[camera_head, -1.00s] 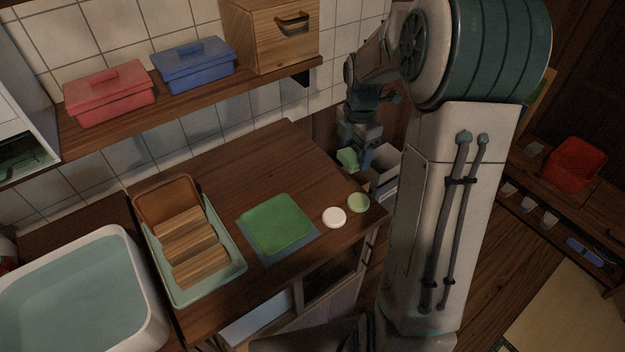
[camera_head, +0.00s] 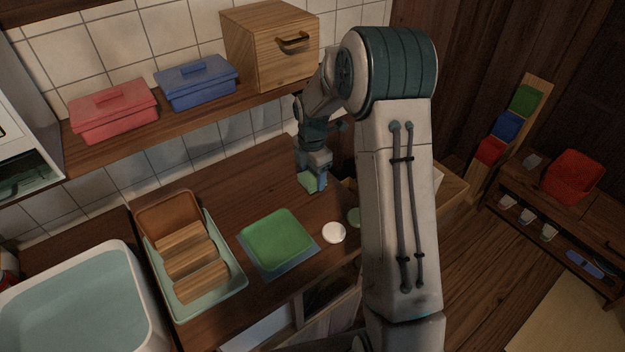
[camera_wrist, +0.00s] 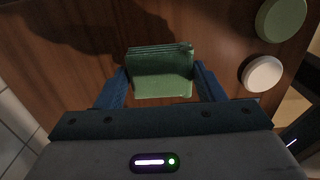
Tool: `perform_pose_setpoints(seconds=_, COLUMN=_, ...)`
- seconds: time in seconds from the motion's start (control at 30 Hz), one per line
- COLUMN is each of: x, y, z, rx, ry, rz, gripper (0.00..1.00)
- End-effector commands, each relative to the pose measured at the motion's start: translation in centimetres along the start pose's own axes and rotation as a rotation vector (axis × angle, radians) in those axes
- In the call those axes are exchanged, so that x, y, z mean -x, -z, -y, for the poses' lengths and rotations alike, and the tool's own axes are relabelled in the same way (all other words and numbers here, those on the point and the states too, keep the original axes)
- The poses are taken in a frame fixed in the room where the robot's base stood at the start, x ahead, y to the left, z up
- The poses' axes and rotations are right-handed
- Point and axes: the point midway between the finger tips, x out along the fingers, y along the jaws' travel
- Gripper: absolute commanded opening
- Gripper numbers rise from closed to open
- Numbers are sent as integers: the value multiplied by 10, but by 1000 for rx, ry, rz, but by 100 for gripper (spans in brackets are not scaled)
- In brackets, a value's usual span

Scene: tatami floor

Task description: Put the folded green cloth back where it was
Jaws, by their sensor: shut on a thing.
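The folded green cloth (camera_wrist: 162,76) is between the two blue fingers of my gripper (camera_wrist: 163,88) in the wrist view. In the head view my gripper (camera_head: 316,184) is shut on the cloth (camera_head: 307,182) over the back right part of the wooden counter (camera_head: 262,178). The cloth shows stacked folds along one edge. I cannot tell whether it touches the counter or hangs just above it.
A rack with wooden blocks (camera_head: 237,283) and a basin (camera_head: 146,318) stand further left. Above is a shelf (camera_head: 150,138) with boxes.

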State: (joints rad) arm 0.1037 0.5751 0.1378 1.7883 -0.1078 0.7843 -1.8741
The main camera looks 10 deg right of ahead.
Motion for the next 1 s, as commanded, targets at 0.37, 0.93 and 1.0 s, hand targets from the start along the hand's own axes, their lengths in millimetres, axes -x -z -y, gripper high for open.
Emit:
perform_pose_setpoints(seconds=0.37, x=-32, y=0, z=1, rx=1, ry=1, rz=0, gripper=41)
perform_pose_setpoints(seconds=0.93, x=-34, y=0, z=1, rx=1, ry=1, rz=0, gripper=84)
perform_pose_setpoints(seconds=1.0, x=-33, y=0, z=1, rx=1, ry=1, rz=0, gripper=84)
